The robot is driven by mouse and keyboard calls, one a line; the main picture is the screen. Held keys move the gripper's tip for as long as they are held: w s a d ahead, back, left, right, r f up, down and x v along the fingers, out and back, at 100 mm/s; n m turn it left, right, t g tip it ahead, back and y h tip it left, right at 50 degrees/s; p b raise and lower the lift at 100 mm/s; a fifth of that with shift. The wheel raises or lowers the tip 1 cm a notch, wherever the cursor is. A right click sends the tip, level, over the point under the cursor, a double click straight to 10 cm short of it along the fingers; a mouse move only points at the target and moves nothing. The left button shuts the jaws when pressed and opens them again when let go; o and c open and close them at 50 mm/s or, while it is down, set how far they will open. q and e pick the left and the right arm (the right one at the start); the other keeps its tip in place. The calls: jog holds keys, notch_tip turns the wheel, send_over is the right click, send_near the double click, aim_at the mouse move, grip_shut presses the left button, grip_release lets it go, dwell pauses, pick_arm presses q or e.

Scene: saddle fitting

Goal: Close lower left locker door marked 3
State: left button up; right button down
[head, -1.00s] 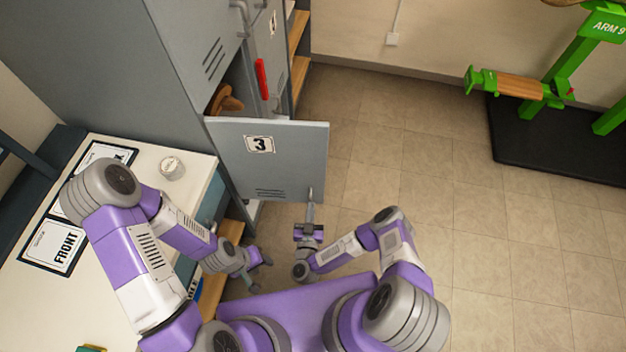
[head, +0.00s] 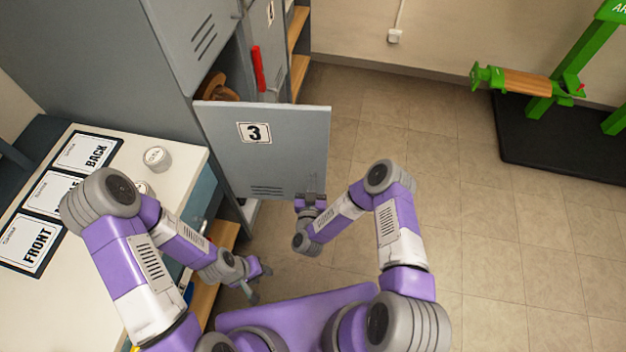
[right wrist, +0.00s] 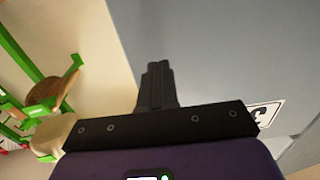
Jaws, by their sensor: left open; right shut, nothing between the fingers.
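The lower left locker door marked 3 (head: 290,150) is a grey panel standing wide open in the head view. Its number plate is upright and its vent slots are near the bottom. My right gripper (head: 310,195) is shut and empty at the door's lower right corner; I cannot tell whether it touches. In the right wrist view the shut fingers (right wrist: 158,68) point along the grey door (right wrist: 225,50), with part of its number plate at the right. My left gripper (head: 259,284) is open and empty, low beside the white table, apart from the door.
A brown object (head: 217,87) shows inside the open locker, partly hidden by the door. A red upright part (head: 257,68) is beside it. A white table (head: 108,203) with framed cards and a round tin (head: 157,158) stands left. The tiled floor at right is clear up to the green stand (head: 558,85).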

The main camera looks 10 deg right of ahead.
jog(key=shift+w+b, duration=0.1)
jog(key=shift+b, duration=0.65)
jog(key=shift+w+d, duration=0.2)
jog(key=shift+w, duration=0.05)
jog(key=shift+w+d+r, duration=0.15)
jog(key=shift+w, duration=0.55)
jog(key=shift+w+d, duration=0.1)
